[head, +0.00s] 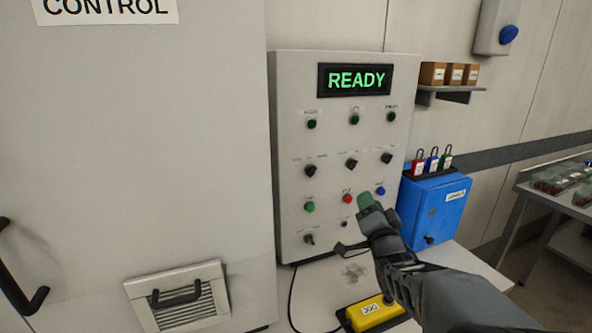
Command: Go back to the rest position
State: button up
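The arm comes in from the lower right. A thin dark part juts out to the left below the tip. I cannot tell whether the fingers are open or shut, or whether the tip touches the panel. The panel display (356,80) reads READY in green. Below it are rows of small lamps, black knobs, a green button (310,207), a red button (348,199) and a blue button (380,191).
A blue box (436,212) with several padlocks above it stands right of the panel. A yellow pendant (374,312) lies below my arm. A grey cabinet (150,150) with a black handle (18,285) fills the left. A metal table (558,205) is at the far right.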

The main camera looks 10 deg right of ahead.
jog(key=s+f+n+g+h+p, duration=0.1)
jog(key=s+f+n+g+p, duration=0.3)
jog(key=f+g, duration=0.75)
jog(key=s+a+r+n+g+y+p, duration=0.1)
jog(key=s+a+r+n+g+p, duration=0.2)
jog(key=s, duration=0.4)
jog(key=s+a+r+n+g+y+p, duration=0.2)
jog(key=s+a+r+p, duration=0.3)
jog(key=s+a, duration=0.3)
jog(key=shift+a+r+n+g, duration=0.3)
jog(key=shift+n+g, duration=0.25)
jog(key=shift+n, duration=0.25)
